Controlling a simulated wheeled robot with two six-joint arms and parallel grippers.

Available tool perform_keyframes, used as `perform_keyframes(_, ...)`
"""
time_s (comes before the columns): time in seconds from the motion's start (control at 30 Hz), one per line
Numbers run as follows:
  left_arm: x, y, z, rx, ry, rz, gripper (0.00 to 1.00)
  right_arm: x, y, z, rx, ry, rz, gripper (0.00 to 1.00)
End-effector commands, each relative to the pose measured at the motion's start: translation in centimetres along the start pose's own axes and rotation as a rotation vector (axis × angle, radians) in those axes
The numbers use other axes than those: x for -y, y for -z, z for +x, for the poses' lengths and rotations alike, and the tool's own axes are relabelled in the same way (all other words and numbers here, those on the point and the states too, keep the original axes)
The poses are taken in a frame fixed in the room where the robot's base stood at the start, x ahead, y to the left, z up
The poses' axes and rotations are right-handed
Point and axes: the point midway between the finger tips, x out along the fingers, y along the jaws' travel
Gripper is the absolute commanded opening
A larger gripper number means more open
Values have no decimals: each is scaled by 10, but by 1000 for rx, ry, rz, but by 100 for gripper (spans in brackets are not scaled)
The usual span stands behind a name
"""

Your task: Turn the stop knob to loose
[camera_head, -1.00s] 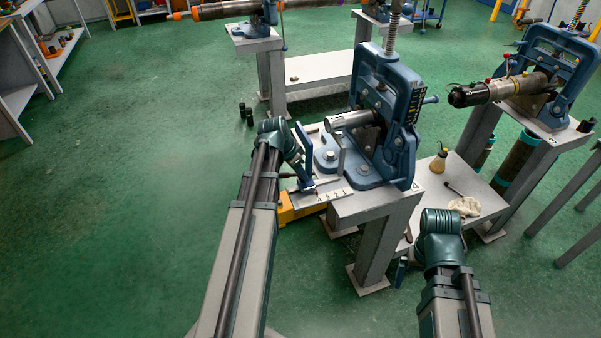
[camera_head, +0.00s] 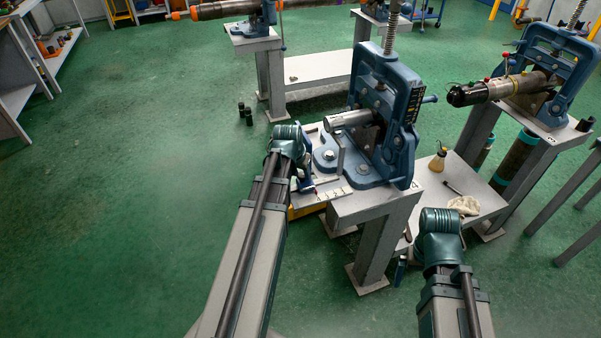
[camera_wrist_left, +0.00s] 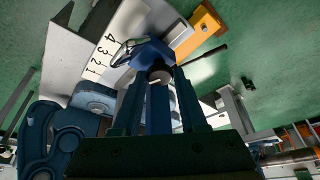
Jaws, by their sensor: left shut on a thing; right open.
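The stop knob (camera_wrist_left: 158,75) is a small dark round knob with a pale line across its face, seen in the left wrist view. It sits on a blue stop slide (camera_wrist_left: 150,55) beside a white scale plate (camera_wrist_left: 108,52) numbered 1 to 4. My left gripper (camera_wrist_left: 160,82) is shut on the knob, with its blue fingers on either side. In the head view my left gripper (camera_head: 303,183) is at the plate's left end, and my wrist hides the knob. My right gripper (camera_head: 401,268) is low beside the bench, mostly hidden by its wrist, open and apart from the stop.
A blue pipe vise (camera_head: 385,120) holding a short grey pipe (camera_head: 352,120) stands on the bench (camera_head: 375,205), close to my left gripper. A lower shelf (camera_head: 480,195) holds an oil can (camera_head: 438,162) and a rag (camera_head: 465,205). Open green floor lies at left.

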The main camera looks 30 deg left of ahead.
Motion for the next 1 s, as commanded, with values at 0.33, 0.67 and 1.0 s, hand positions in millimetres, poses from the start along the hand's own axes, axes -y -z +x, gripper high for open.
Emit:
perform_keyframes(0.33, -1, 0, 0, 1, 40, -97, 0, 0, 0, 0, 0, 0, 0, 100)
perform_keyframes(0.67, -1, 0, 0, 1, 43, -107, 0, 0, 0, 0, 0, 0, 0, 100)
perform_keyframes(1.0, -1, 0, 0, 1, 43, -106, 72, 0, 0, 0, 0, 0, 0, 100)
